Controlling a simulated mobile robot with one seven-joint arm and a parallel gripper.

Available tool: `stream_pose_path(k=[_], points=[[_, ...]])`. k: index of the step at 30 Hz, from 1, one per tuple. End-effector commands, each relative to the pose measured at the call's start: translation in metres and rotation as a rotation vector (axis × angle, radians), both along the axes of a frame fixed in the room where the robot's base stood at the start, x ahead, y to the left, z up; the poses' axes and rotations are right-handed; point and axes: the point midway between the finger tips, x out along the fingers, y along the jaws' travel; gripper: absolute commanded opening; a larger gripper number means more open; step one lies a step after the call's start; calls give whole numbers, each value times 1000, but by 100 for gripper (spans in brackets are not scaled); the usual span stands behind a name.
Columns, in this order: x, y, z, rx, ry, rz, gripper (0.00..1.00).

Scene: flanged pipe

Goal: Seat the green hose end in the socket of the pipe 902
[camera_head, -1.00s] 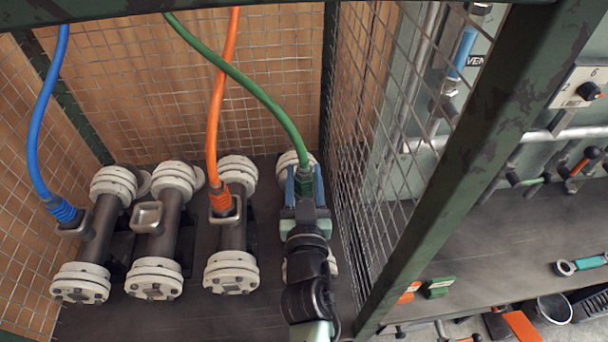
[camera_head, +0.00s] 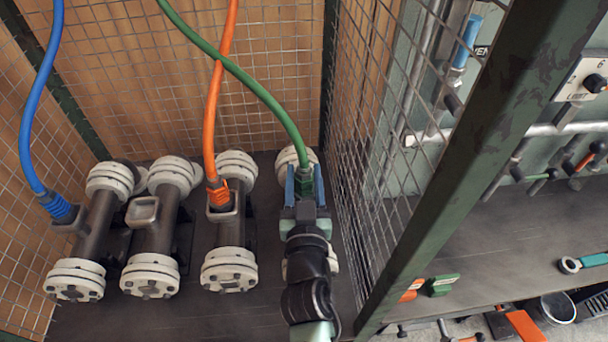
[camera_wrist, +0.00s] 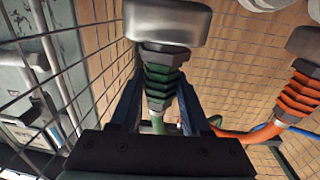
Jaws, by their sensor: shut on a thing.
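My gripper (camera_head: 304,186) is shut on the green hose end (camera_wrist: 163,82), a ribbed plug with a dark collar. Its blue-grey fingers stand on both sides of the plug in the wrist view (camera_wrist: 158,95). The green hose (camera_head: 255,88) hangs down to it from above. In the wrist view the collar is right at a grey metal socket (camera_wrist: 166,22); how deep it sits in the socket I cannot tell. The rightmost pipe, with a white flange (camera_head: 290,157), lies under my gripper and is mostly hidden by my arm. I cannot read the number 902 on any pipe.
Three more flanged pipes lie to the left. The left one holds a blue hose end (camera_head: 62,210), the middle one has an empty socket (camera_head: 142,210), and the third holds an orange hose end (camera_head: 219,194). A mesh wall (camera_head: 365,140) and green post (camera_head: 445,180) stand close at right.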

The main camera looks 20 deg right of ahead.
Motion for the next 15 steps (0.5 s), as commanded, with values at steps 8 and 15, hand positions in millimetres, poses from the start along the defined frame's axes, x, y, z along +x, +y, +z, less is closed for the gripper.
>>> stream_pose_path(k=[8, 15], points=[[0, 0, 1, -1, -2, 0, 82], [-1, 0, -2, 1, 3, -1, 82]])
